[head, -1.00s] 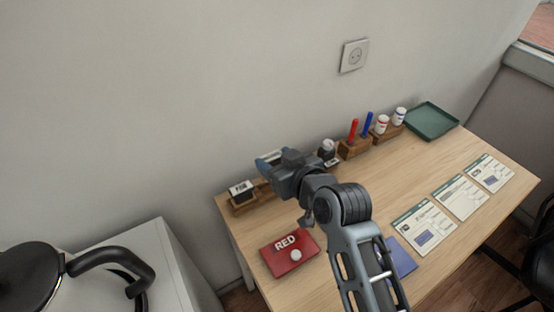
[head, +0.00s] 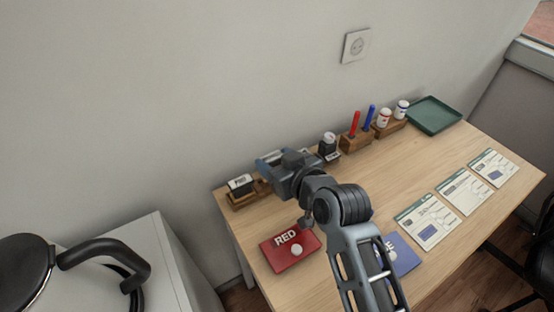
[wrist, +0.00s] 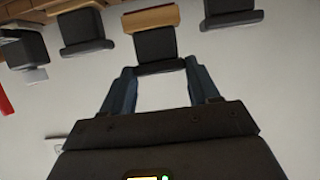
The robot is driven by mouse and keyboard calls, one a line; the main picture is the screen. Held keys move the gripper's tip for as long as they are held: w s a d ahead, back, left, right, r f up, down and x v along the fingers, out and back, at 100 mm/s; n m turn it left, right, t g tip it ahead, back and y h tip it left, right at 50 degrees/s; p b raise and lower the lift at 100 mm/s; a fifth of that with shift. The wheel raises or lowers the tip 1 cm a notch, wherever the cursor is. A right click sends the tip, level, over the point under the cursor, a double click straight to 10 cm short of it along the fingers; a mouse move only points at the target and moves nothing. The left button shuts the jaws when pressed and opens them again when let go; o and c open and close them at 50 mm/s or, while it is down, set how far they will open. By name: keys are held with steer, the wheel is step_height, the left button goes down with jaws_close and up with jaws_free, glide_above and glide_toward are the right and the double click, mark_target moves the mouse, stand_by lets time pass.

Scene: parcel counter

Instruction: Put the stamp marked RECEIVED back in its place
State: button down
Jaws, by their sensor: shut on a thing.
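My gripper (wrist: 160,68) is shut on a dark stamp (wrist: 157,46), which sits between its two fingertips in the wrist view. Its label is turned away, so I cannot read it. In the head view my gripper (head: 268,163) is over the wooden stamp rack (head: 245,200) along the wall and hides the held stamp. Pale wood shows right at the held stamp in the wrist view; I cannot tell whether it rests on the rack. A stamp with a small white label (head: 240,184) stands at the rack's left end. Another stamp (head: 328,144) stands to the right.
Neighbouring stamps are close on both sides in the wrist view (wrist: 80,32). Pens (head: 355,123), bottles (head: 384,117) and a green tray (head: 434,115) stand further right. A red pad (head: 290,248), a blue pad (head: 402,258) and forms (head: 428,222) lie in front.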

steer(key=shift+f+b, duration=1.15)
steer(key=shift+f, duration=0.4)
steer(key=shift+c, duration=2.4)
jaws_free()
steer(key=shift+s+r, duration=0.1)
steer(key=p+v, duration=0.2)
steer(key=v, duration=0.3)
steer(key=shift+p, duration=0.35)
steer(key=o, duration=0.5)
